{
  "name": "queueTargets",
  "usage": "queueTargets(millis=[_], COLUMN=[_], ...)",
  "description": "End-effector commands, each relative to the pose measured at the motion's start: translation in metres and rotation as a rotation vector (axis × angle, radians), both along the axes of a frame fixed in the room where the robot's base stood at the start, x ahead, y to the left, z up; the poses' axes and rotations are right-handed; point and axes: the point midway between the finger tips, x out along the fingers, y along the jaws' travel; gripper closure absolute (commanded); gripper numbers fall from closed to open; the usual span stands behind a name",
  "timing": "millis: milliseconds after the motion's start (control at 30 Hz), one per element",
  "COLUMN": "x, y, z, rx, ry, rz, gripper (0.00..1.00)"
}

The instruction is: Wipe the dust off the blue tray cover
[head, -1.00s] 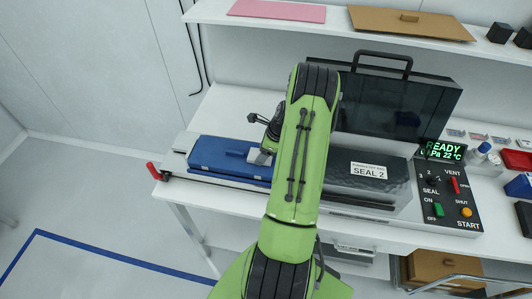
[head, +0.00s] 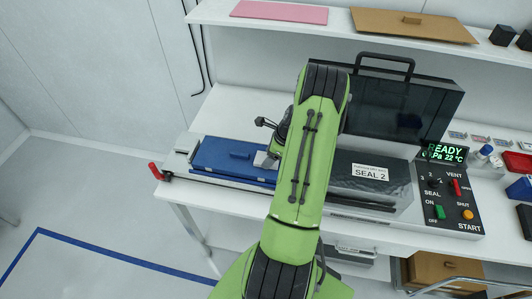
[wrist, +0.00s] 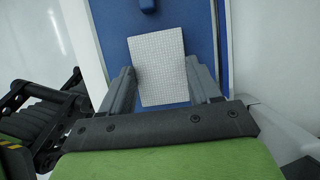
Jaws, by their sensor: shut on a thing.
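The blue tray cover (head: 215,154) lies on the left part of the bench machine, with a small blue handle (head: 240,154) on top. My gripper (wrist: 164,88) is shut on a pale, fine-checked cloth (wrist: 159,62), held between its two fingers. The cloth lies over the blue cover in the wrist view, just short of the blue handle (wrist: 147,5). In the head view my gripper (head: 266,160) is at the cover's right part, partly hidden by my green arm. I cannot tell whether the cloth touches the cover. No dust can be made out.
A dark machine lid (head: 400,108) stands raised behind my arm. A grey block labelled SEAL 2 (head: 371,180) and a control panel (head: 448,205) are to the right. A red-handled lever (head: 156,171) sticks out at the left. A shelf (head: 330,27) runs above.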

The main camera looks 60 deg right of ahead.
Motion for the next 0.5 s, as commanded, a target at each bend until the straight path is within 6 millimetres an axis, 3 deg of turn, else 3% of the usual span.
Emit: queueTargets(millis=[500], x=[0.029], y=[0.001], z=[0.000], rx=[0.000], ry=[-0.003], rz=[0.004], gripper=[0.69])
